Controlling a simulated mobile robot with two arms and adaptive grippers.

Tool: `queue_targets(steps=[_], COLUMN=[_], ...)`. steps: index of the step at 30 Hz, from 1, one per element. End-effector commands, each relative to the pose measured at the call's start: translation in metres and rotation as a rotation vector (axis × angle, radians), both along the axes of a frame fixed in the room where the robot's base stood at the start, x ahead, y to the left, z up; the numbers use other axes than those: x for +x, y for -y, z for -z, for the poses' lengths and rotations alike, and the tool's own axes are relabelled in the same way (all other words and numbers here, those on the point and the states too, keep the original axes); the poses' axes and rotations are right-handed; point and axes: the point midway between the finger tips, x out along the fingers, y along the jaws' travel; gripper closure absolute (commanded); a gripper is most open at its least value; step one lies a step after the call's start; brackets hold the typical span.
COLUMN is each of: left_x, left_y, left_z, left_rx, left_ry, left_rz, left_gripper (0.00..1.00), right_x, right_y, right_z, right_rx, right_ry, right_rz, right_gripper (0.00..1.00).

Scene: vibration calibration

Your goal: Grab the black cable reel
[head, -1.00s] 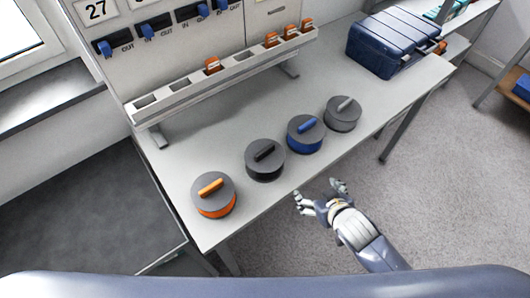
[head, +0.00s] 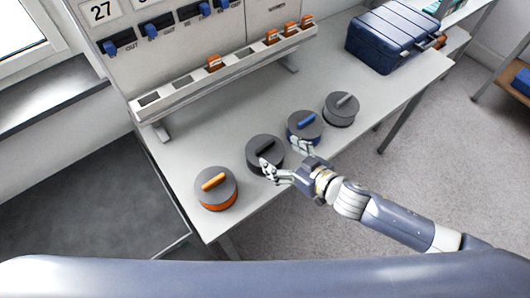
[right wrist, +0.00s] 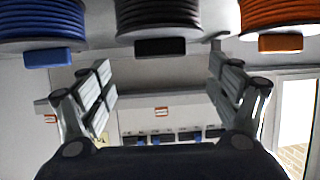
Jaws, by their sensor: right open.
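The black cable reel (head: 257,144), a round drum with a black handle on top, stands on the table between the orange reel (head: 216,188) and the blue reel (head: 304,127). My right gripper (head: 281,153) is open and empty at the black reel's front right side, one finger overlapping its edge and the other near the blue reel. In the right wrist view, the black reel (right wrist: 158,14) shows at the top middle, beyond the spread fingers (right wrist: 160,66). I cannot tell whether the fingers touch it. My left gripper is not in view.
A grey reel (head: 341,109) stands to the right of the blue one. A slotted rack (head: 185,82) with orange plugs stands behind the reels. A dark blue case (head: 385,38) sits at the table's far right. The table between the grey reel and the case is clear.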

Motion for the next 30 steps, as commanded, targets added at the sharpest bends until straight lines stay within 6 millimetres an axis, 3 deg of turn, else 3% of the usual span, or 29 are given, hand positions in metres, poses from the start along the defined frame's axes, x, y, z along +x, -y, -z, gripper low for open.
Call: queue_targets(steps=[18,27,28,30], left_x=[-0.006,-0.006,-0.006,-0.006], left_y=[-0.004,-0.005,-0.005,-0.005], left_z=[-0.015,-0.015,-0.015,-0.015], left_rx=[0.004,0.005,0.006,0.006], left_ry=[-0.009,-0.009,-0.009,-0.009], left_rz=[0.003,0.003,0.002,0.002], left_gripper=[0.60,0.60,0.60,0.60], right_x=[0.037,0.038,0.038,0.038], right_y=[-0.031,-0.032,-0.032,-0.032], right_z=[0.021,0.023,0.023,0.023], right_rx=[0.000,0.000,0.000,0.000], right_ry=[0.001,0.000,0.000,0.000], right_rz=[0.001,0.001,0.001,0.001], right_gripper=[0.17,0.17,0.19,0.35])
